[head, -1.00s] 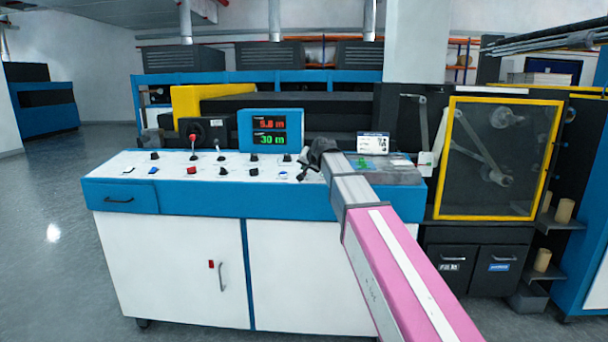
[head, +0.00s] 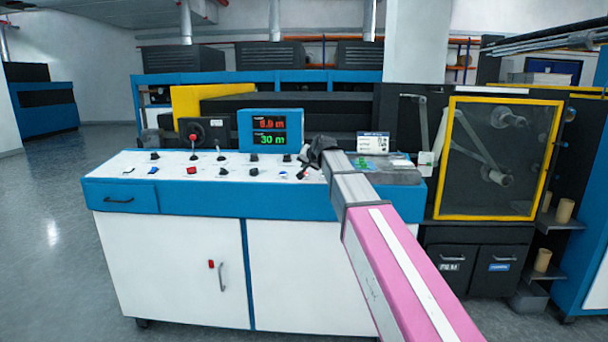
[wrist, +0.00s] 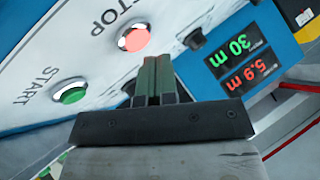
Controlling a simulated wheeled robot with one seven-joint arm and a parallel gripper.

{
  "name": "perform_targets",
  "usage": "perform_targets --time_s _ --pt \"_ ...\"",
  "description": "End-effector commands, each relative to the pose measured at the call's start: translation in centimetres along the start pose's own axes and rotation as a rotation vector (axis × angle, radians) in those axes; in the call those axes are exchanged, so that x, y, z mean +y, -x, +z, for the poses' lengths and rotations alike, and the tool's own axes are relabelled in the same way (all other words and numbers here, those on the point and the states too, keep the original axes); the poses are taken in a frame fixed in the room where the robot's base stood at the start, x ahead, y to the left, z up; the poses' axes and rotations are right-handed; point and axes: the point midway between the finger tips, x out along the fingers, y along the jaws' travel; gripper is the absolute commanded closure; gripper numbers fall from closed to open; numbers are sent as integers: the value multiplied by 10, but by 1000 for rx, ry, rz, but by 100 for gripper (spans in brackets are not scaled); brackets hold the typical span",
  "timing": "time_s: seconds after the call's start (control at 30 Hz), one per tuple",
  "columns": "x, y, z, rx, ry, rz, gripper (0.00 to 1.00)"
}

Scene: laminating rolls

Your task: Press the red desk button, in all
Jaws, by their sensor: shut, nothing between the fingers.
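The wrist view shows a round red button (wrist: 134,38) in a pale ring beside the word STOP on the white panel. My gripper (wrist: 157,62) has its fingers closed together and empty, with the tips just to the right of and below the red button in that picture. I cannot tell the height of the tips above the panel. In the head view my gripper (head: 305,172) is over the right part of the white desk top (head: 230,163), and I cannot clearly make out the STOP button there. A smaller red control (head: 191,170) sits further left on the desk.
A green START button (wrist: 70,92) lies left of and below the red one in the wrist view. A blue display (head: 270,130) stands at the back of the desk. Several black knobs and two levers are spread over the desk. A sign (head: 374,142) stands at the right.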

Motion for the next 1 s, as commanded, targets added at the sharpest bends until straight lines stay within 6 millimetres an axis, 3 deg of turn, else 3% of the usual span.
perform_targets --time_s 0.47,1.0 --pt "-3 4 -3 1 0 0 100" --pt "-24 33 -25 2 0 -1 100"
